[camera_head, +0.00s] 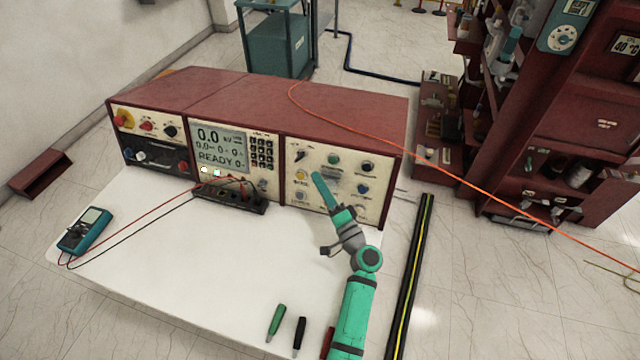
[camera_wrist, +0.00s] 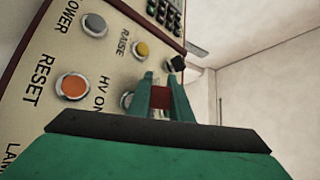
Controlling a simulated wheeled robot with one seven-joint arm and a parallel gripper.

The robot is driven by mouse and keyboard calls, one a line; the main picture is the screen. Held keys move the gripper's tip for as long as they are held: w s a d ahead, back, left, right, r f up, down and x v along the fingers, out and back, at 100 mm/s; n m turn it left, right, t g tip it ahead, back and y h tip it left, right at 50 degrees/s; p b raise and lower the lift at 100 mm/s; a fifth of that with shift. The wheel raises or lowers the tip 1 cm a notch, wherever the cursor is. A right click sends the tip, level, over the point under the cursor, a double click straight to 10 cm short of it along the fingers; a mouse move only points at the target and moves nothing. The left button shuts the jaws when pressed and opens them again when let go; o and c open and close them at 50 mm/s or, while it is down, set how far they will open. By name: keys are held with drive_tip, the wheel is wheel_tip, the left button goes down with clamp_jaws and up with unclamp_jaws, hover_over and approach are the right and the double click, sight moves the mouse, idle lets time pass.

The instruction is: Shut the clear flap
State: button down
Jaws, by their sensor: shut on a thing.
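My gripper (camera_head: 317,175) reaches up to the right-hand panel (camera_head: 297,187) of the red console in the head view. In the wrist view its two green fingers (camera_wrist: 162,96) are closed on a small dark red piece (camera_wrist: 161,98), in front of the HV ON button (camera_wrist: 127,99). I cannot tell whether this piece belongs to the clear flap. A pale, see-through patch (camera_head: 333,173) shows beside the gripper tip in the head view. It may be the clear flap, but its edges and angle are too faint to tell.
The red console (camera_head: 250,100) stands at the back of the white table (camera_head: 190,260). A teal meter (camera_head: 84,231) lies at left with leads running to the console. Green (camera_head: 276,322) and black (camera_head: 299,335) handled tools lie near the front. An orange cable (camera_head: 450,172) crosses the right side.

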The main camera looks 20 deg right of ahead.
drive_tip(key=shift+a+f, duration=0.1)
drive_tip(key=shift+a, duration=0.15)
drive_tip(key=c, duration=1.7)
unclamp_jaws()
drive_tip(key=shift+o, duration=0.4)
drive_tip(key=shift+d, duration=0.1)
drive_tip(key=v, duration=1)
drive_tip(key=shift+s, duration=0.3)
drive_tip(key=shift+d+f, duration=0.1)
drive_tip(key=shift+d, duration=0.1)
